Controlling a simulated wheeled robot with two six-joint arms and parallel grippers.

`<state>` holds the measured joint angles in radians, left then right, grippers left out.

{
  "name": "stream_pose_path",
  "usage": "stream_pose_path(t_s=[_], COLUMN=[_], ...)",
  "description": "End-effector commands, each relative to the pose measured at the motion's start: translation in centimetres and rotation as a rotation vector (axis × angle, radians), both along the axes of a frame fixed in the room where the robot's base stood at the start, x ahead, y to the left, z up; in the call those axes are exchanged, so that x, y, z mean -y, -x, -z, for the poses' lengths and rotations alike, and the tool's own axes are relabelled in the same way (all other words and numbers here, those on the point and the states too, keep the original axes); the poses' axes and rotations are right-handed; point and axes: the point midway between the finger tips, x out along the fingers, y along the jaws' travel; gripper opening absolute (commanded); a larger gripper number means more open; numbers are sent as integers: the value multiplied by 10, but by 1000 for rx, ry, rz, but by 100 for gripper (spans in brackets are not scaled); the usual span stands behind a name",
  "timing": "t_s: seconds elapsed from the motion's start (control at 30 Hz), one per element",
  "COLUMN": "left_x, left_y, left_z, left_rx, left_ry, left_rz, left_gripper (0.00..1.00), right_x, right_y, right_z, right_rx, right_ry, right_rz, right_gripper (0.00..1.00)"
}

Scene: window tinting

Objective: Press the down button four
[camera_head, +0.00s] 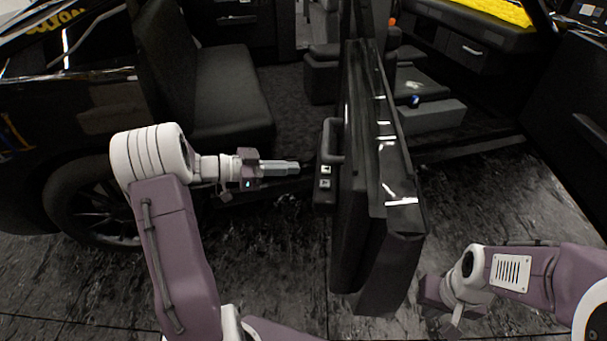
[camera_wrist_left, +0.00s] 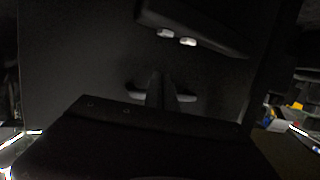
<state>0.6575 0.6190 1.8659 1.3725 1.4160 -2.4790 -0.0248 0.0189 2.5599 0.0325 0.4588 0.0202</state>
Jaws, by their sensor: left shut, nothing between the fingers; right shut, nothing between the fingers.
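Two small light window buttons, an upper one (camera_head: 325,170) and a lower one (camera_head: 324,184), sit on the dark armrest panel of the open car door (camera_head: 372,190). In the left wrist view a left button (camera_wrist_left: 166,33) and a right button (camera_wrist_left: 188,41) show above the fingers. I cannot tell which is the down button. My left gripper (camera_head: 297,167) is shut and empty, pointing right at the panel, with a small gap before the buttons in the head view. It also shows in the left wrist view (camera_wrist_left: 161,97). My right gripper (camera_head: 452,325) is shut and empty, low right of the door.
A door handle (camera_head: 333,140) stands out just above the buttons. The black car seat (camera_head: 235,95) is behind my left arm, and a wheel (camera_head: 95,205) is at left. Dark floor (camera_head: 500,210) lies open right of the door.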

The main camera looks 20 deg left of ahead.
Motion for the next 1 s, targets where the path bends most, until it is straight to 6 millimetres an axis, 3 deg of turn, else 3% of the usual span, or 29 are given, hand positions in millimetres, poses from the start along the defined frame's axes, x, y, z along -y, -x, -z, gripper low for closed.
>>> stream_pose_path(t_s=[0.4,0.5,0.63,1.0], left_x=[74,70,70,70], left_y=[-47,-46,-46,-46], left_z=[24,44,57,62], left_rx=[-3,-6,-5,-2], left_ry=[0,2,1,-1], left_rz=[6,0,1,1], left_gripper=[0,0,0,0], right_x=[0,0,0,0], right_y=[0,0,0,0], right_z=[9,14,17,17], right_rx=[0,0,0,0], right_ry=[0,0,0,0], right_rz=[0,0,0,0], right_gripper=[0,0,0,0])
